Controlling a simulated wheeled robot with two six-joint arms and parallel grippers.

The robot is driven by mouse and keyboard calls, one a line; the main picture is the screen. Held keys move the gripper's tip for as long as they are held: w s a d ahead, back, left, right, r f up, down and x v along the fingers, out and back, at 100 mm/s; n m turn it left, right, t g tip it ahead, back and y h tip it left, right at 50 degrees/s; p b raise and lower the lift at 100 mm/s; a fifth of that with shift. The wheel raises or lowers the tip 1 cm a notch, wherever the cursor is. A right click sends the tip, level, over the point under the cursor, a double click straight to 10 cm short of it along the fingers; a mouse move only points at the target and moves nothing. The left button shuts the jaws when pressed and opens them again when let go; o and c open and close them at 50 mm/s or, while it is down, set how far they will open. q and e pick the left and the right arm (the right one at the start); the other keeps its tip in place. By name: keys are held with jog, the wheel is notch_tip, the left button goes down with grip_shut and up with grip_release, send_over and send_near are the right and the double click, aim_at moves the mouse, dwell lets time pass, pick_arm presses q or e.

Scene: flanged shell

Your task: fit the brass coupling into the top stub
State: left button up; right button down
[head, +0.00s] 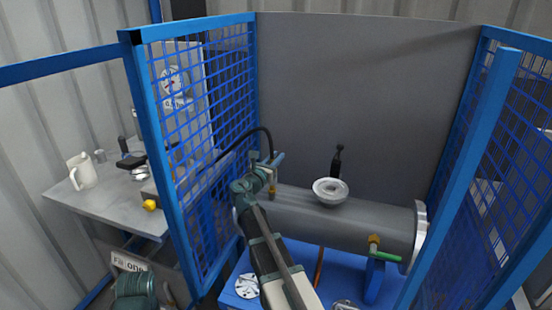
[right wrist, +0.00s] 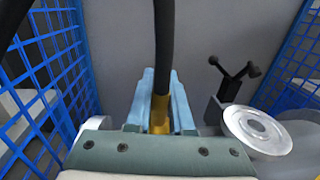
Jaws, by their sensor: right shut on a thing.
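My right gripper (head: 267,159) stands over the left part of the grey shell (head: 310,222). In the right wrist view its light blue fingers (right wrist: 163,100) are shut on the brass coupling (right wrist: 159,115), with a black hose (right wrist: 162,40) rising from it. In the head view the hose (head: 262,130) arcs up and off to the left. A small brass upright piece (head: 272,190) shows just below the fingers at the shell's top, probably the top stub. I cannot tell whether the coupling touches it.
A pale round flange (head: 330,190) sits on the shell right of my gripper, with a black clamp-like part (head: 337,160) behind it. A brass fitting with a green handle (head: 386,256) is at the shell's front right. Blue mesh panels (head: 205,110) flank the shell; a grey wall stands behind.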

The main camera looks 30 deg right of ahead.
jog(key=shift+f+b, duration=1.4)
jog(key=shift+f, duration=0.05)
jog(key=c, duration=0.7)
grip_release()
jog(key=v, duration=1.3)
jog(key=shift+s+a, duration=0.2)
jog(key=shift+a, duration=0.15)
jog(key=shift+f, duration=0.1)
